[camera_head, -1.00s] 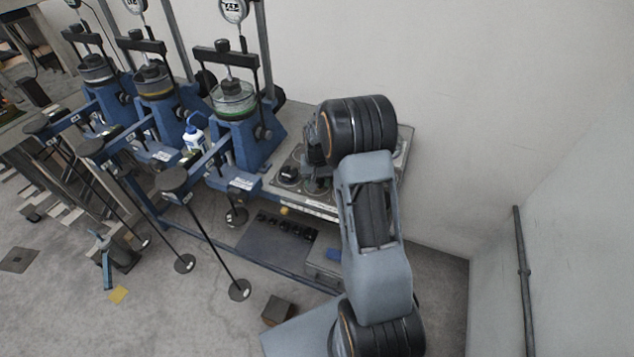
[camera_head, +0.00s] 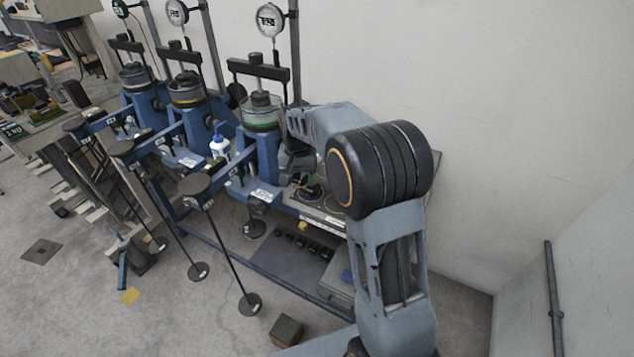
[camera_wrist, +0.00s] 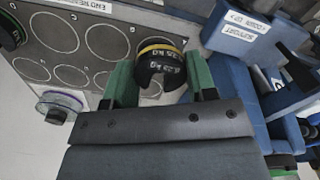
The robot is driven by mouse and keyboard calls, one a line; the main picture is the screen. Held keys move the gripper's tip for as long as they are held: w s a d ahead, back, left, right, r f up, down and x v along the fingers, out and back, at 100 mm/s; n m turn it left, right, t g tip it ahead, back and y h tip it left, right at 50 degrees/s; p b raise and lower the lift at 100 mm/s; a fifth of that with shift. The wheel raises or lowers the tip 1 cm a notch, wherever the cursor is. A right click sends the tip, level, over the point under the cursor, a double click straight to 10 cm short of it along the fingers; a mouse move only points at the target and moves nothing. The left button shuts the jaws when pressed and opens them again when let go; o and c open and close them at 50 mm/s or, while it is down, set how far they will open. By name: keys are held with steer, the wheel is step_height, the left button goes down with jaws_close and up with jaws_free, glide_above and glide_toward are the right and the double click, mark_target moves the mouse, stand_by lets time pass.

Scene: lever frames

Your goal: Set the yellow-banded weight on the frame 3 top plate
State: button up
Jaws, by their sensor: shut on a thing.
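The yellow-banded weight (camera_wrist: 160,66) is a black slotted disc with white lettering. In the wrist view it sits between the two green fingers of my gripper (camera_wrist: 157,72), which is shut on it. It is over the grey plate with circle outlines; I cannot tell whether it touches that plate. In the head view my arm hides most of the gripper and the weight. Three blue lever frames stand in a row, with round dark top plates (camera_head: 195,184) (camera_head: 120,149) (camera_head: 78,124) over hanging rods. I cannot read which frame is number 3.
The grey weight plate (camera_wrist: 55,35) also holds a purple-banded weight (camera_wrist: 62,104) and a green-banded weight (camera_wrist: 8,30). A blue support (camera_wrist: 240,30) stands close on the right. Walls bound the right side.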

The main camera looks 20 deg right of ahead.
steer(key=shift+a+r, duration=0.7)
steer(key=shift+a, duration=0.25)
steer(key=shift+r+p, duration=1.3)
